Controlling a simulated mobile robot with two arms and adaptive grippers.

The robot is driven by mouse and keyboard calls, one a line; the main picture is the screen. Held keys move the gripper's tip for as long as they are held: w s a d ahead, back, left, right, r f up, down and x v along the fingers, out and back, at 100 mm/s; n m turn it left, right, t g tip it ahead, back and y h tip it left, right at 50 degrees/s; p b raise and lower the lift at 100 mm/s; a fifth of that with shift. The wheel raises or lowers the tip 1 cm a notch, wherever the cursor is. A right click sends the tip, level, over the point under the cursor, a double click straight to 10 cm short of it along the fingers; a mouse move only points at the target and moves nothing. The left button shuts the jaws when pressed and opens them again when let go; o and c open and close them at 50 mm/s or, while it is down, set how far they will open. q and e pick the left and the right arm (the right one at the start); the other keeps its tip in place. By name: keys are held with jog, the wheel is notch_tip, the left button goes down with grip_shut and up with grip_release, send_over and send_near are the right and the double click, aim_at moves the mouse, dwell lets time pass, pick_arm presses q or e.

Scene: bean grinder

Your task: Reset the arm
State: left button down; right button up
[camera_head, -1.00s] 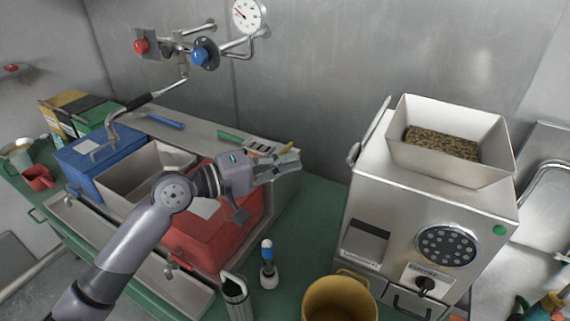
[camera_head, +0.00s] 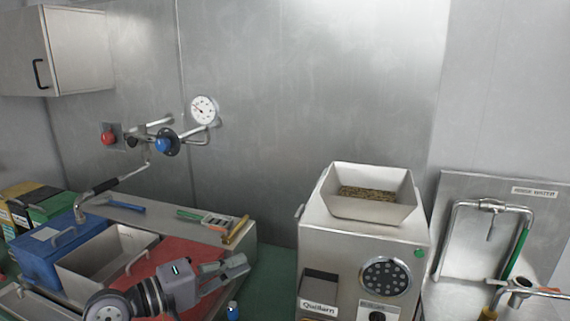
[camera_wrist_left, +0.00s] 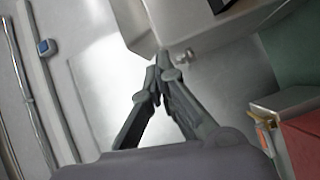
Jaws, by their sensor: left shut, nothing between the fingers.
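My left arm comes in at the lower left of the head view. Its gripper (camera_head: 238,268) is above the red lid (camera_head: 186,254) of the counter unit, pointing right toward the bean grinder (camera_head: 330,238) but apart from it. In the left wrist view the two dark fingers (camera_wrist_left: 158,72) meet at their tips, shut with nothing between them. The grinder stands on the right, with a metal hopper (camera_head: 372,208) holding beans (camera_head: 366,193) on top. My right gripper is in neither view.
A blue bin (camera_head: 45,252) and a metal bin (camera_head: 95,262) stand at the left. Pipes with a blue valve knob (camera_head: 162,144) and a gauge (camera_head: 204,109) project from the wall. A sink panel (camera_head: 455,225) is at the far right. A strip of green counter lies between the red lid and grinder.

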pick_arm(q)
jog(key=s+f+m+g+y, duration=0.2)
jog(key=s+f+m+y, duration=0.1)
jog(key=s+f, duration=0.55)
jog(key=s+f+m+g+y, duration=0.1)
jog(key=s+f+m+y, duration=0.3)
jog(key=f, duration=0.8)
jog(key=s+a+f+g+y, duration=0.25)
jog(key=s+a+f, duration=0.25)
jog(key=s, duration=0.4)
jog(key=s+a+f+g+y, duration=0.2)
jog(key=s+a+f+y, duration=0.3)
jog(key=s, duration=0.5)
notch_tip(320, 180, down, 26)
jog(key=g, duration=0.1)
jog(key=s+a+f, duration=0.2)
jog(key=s+f, duration=0.6)
jog(key=s+a+f+g+b, duration=0.1)
jog(key=s+f, duration=0.8)
jog(key=shift+s+a+m+h, duration=0.3)
jog(key=shift+a+m+h, duration=0.05)
jog(key=shift+m, duration=0.05)
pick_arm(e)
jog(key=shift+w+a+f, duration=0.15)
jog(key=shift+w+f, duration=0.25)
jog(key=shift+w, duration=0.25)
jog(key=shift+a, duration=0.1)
